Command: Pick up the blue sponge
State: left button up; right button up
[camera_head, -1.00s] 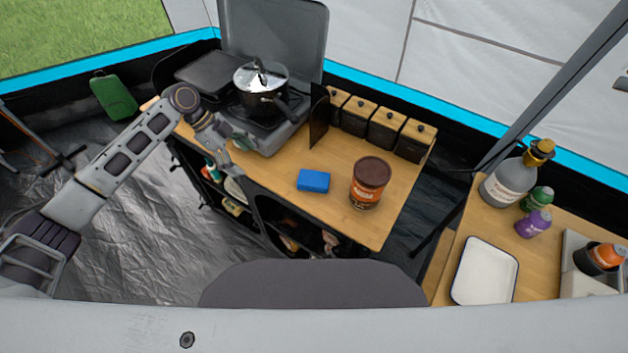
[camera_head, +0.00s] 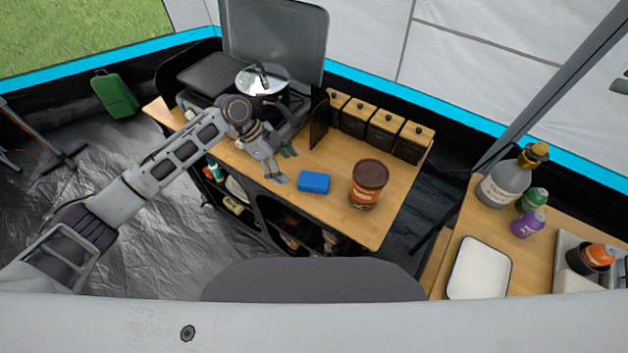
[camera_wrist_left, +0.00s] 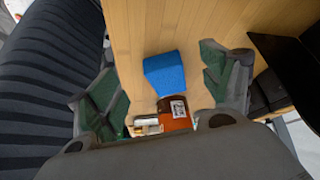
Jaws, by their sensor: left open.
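The blue sponge (camera_head: 314,182) lies flat on the wooden table (camera_head: 335,222), left of a brown-lidded jar. My left gripper (camera_head: 284,167) is over the table just left of the sponge, open and empty. In the left wrist view the sponge (camera_wrist_left: 165,73) shows ahead, between the two spread green-padded fingers (camera_wrist_left: 168,88), and not touching them. My right gripper is not in view.
The jar (camera_head: 367,185) stands close to the sponge's right; it also shows in the wrist view (camera_wrist_left: 176,113). A stove with a lidded pot (camera_head: 262,82) is behind my left arm. Several black canisters (camera_head: 384,128) line the back edge. A white tray (camera_head: 478,268) lies on the right table.

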aim_at(313, 179)
pick_arm(q)
jog(key=shift+s+d+p, duration=0.15)
jog(key=shift+s+d, duration=0.05)
jog(key=shift+d, duration=0.85)
jog(key=shift+s+d+p, duration=0.15)
jog(key=shift+s+d, duration=0.05)
jog(key=shift+d, duration=0.85)
jog(key=shift+d, duration=0.1)
jog(key=shift+s+d, duration=0.15)
jog(key=shift+d, duration=0.4)
jog(key=shift+p+x, duration=0.55)
jog(key=shift+x, duration=2)
jog(key=shift+c, duration=0.2)
jog(key=c, duration=0.8)
jog(key=shift+r, duration=0.2)
